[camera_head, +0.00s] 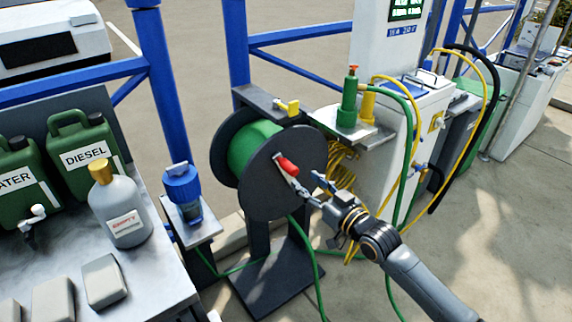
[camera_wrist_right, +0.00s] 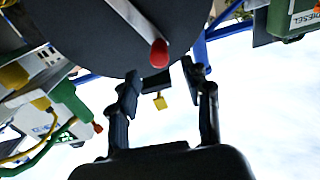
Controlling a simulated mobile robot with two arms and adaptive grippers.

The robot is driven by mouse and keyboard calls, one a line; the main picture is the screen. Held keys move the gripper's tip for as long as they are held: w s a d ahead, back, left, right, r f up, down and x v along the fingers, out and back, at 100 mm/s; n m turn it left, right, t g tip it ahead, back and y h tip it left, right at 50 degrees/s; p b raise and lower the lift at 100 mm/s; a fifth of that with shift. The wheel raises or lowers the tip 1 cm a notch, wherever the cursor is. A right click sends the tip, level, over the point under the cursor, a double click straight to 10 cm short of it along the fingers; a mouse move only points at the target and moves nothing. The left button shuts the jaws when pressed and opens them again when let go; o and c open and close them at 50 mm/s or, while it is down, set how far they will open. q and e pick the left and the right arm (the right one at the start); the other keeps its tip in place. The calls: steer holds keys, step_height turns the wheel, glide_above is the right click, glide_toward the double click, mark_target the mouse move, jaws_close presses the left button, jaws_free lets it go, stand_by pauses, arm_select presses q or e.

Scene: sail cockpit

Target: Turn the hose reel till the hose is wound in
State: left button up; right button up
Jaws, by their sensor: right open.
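The hose reel (camera_head: 266,195) stands in the middle of the head view, with dark round side discs and green hose (camera_head: 250,143) wound on its drum. A grey crank with a red handle (camera_head: 288,166) sits on the near disc. Green hose runs from the reel down to the ground. My right gripper (camera_head: 311,188) is open, just below and right of the handle, and looks empty. In the right wrist view, the red handle (camera_wrist_right: 159,54) shows just beyond the open fingertips (camera_wrist_right: 162,80); I cannot tell whether they touch the crank. My left gripper is out of view.
A metal table (camera_head: 155,275) with green cans and a grey bottle (camera_head: 118,205) stands at left. A blue-topped device (camera_head: 183,190) is beside the reel. A white pedestal (camera_head: 385,150) with yellow and green hoses stands behind my right arm. Open pavement lies at right.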

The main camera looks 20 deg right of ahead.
mark_target(286, 165)
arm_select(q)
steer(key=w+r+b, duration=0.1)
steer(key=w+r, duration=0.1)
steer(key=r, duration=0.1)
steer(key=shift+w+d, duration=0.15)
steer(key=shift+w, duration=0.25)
arm_select(e)
steer(key=x, duration=0.9)
steer(key=shift+w+a, duration=0.1)
steer(key=shift+w, duration=0.25)
jaws_close()
